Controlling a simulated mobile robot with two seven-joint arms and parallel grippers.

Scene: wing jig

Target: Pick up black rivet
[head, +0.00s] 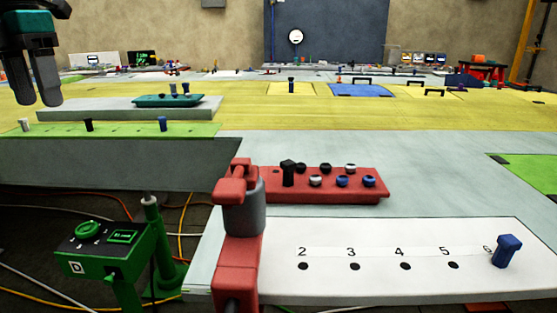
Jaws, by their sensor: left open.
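A black rivet (288,174) stands upright at the left end of a red block (340,197) in the middle of the head view. Another small black rivet (88,125) stands on the green strip (50,143) at the left. My left gripper (37,100) hangs at the top left with its two fingers pointing down, apart and empty. In the picture it is above the green strip and left of the red block. My right gripper is not in view.
A white plate (390,285) has numbered holes, with a blue rivet (506,250) standing at 6. A red clamp (238,220) rises at its left. White (25,124) and blue (163,124) rivets flank the one on the strip. A teal holder (150,101) stands behind.

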